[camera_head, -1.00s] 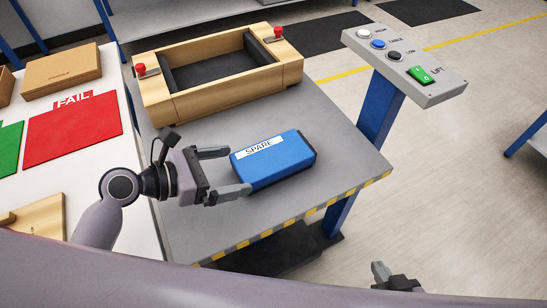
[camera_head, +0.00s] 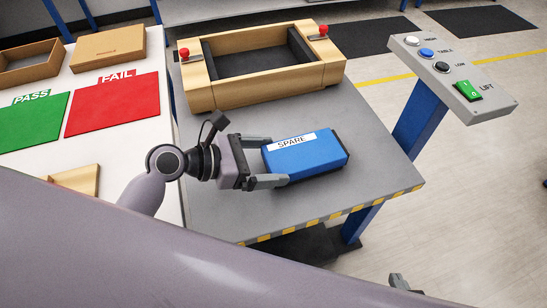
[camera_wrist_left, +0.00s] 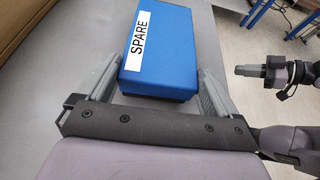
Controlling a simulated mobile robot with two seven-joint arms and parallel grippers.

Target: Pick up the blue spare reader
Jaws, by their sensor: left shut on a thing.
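The blue spare reader (camera_head: 318,158) is a blue box with a white SPARE label on its top. It lies on the grey table (camera_head: 228,210). My left gripper (camera_head: 277,161) is shut on its left end, one finger along each side. In the left wrist view the reader (camera_wrist_left: 165,60) sits between the two fingers of that gripper (camera_wrist_left: 158,82), its far end at the top edge. My right gripper shows partly at the bottom right of the head view (camera_head: 402,284) and at the right of the wrist view (camera_wrist_left: 250,71), away from the reader; its opening is unclear.
A wooden fixture (camera_head: 275,90) with a dark recess and red knobs stands behind the reader. A button panel (camera_head: 455,75) on a blue post stands to the right. A white table (camera_head: 158,190) at left holds green PASS (camera_head: 32,120) and red FAIL (camera_head: 115,103) areas.

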